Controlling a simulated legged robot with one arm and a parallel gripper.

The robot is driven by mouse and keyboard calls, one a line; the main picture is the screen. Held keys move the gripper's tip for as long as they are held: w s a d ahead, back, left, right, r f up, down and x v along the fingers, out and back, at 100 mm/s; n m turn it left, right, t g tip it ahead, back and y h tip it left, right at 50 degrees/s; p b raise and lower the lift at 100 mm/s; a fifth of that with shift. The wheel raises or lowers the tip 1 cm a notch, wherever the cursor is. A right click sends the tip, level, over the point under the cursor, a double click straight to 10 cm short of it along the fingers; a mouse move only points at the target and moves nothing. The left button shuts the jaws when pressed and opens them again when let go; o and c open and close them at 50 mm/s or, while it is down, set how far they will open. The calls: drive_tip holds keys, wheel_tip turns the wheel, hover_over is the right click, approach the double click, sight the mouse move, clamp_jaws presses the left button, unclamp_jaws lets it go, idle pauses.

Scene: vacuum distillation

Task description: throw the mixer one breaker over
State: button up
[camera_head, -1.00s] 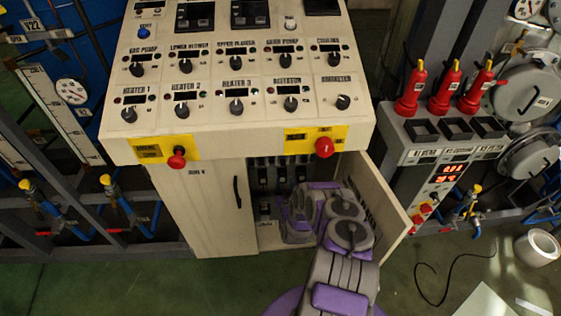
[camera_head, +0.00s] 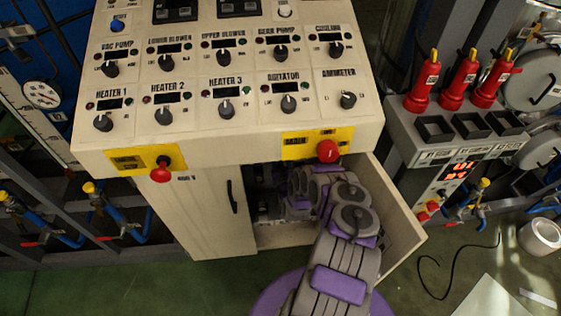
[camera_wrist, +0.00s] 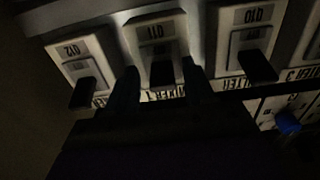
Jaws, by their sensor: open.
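In the dark wrist view a row of white breakers shows upside down. The middle breaker (camera_wrist: 150,28) carries a tag like Q11, with a black lever (camera_wrist: 161,73). My gripper (camera_wrist: 160,84) is open, its two dark fingers on either side of this lever; contact cannot be told. A similar breaker (camera_wrist: 80,58) stands to the left and another (camera_wrist: 246,40) to the right, each with a black lever. In the head view my arm hides the gripper and most of the breakers inside the cabinet.
The control console (camera_head: 228,138) overhangs the cabinet. Its right door (camera_head: 398,222) stands open close beside my arm; the left door (camera_head: 205,212) is shut. Lower in the wrist view is another row with a blue part (camera_wrist: 288,122).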

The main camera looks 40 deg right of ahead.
drive_tip(key=shift+a, duration=0.2)
drive_tip(key=c, duration=0.4)
clamp_jaws()
drive_tip(key=shift+f+t+b, duration=0.15)
drive_tip(key=shift+t+b, duration=0.2)
drive_tip(key=shift+t, duration=0.05)
drive_tip(key=shift+d+h, duration=0.1)
drive_tip(key=shift+h, duration=0.2)
drive_tip(key=shift+o, duration=2)
unclamp_jaws()
drive_tip(key=shift+t, duration=0.3)
